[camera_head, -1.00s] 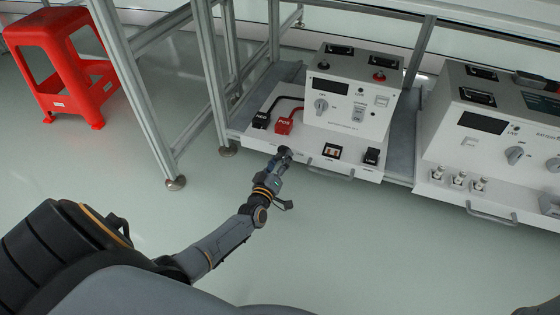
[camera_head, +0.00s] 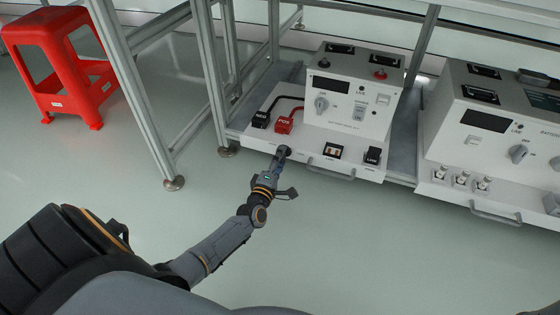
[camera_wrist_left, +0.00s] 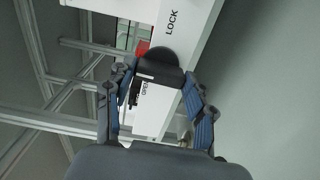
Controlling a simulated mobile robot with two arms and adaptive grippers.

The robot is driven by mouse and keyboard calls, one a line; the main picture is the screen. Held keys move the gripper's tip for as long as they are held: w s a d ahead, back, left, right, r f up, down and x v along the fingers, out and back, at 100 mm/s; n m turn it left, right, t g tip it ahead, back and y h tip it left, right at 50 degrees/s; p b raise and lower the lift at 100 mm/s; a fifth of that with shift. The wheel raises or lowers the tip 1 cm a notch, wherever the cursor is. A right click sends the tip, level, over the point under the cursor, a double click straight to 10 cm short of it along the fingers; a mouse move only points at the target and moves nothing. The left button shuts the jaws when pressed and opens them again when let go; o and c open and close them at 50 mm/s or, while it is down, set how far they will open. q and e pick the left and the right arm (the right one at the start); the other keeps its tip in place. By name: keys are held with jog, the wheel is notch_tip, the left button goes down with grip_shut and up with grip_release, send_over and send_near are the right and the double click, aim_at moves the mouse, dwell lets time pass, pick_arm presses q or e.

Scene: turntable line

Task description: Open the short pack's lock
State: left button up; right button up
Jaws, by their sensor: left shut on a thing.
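The lock is a dark rounded knob (camera_wrist_left: 160,66) on the white front ledge of the left battery pack (camera_head: 345,115). The printed word LOCK stands above it and the word OPEN, partly covered, below it in the left wrist view. My left gripper (camera_wrist_left: 158,78) has one blue-grey finger on each side of the knob and is shut on it. In the head view my left gripper (camera_head: 282,154) reaches the ledge from below, and hides most of the knob. My right gripper is not in view.
A black NEG plug (camera_head: 260,119) and a red POS plug (camera_head: 284,125) sit on the same ledge. A second pack (camera_head: 490,130) stands to the right. Metal frame posts (camera_head: 210,75) and a red stool (camera_head: 65,70) are at the left. The floor in front is clear.

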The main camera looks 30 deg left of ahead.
pick_arm(q)
jog(key=shift+n, duration=0.4)
jog(key=o, duration=1.2)
jog(key=shift+c, duration=0.2)
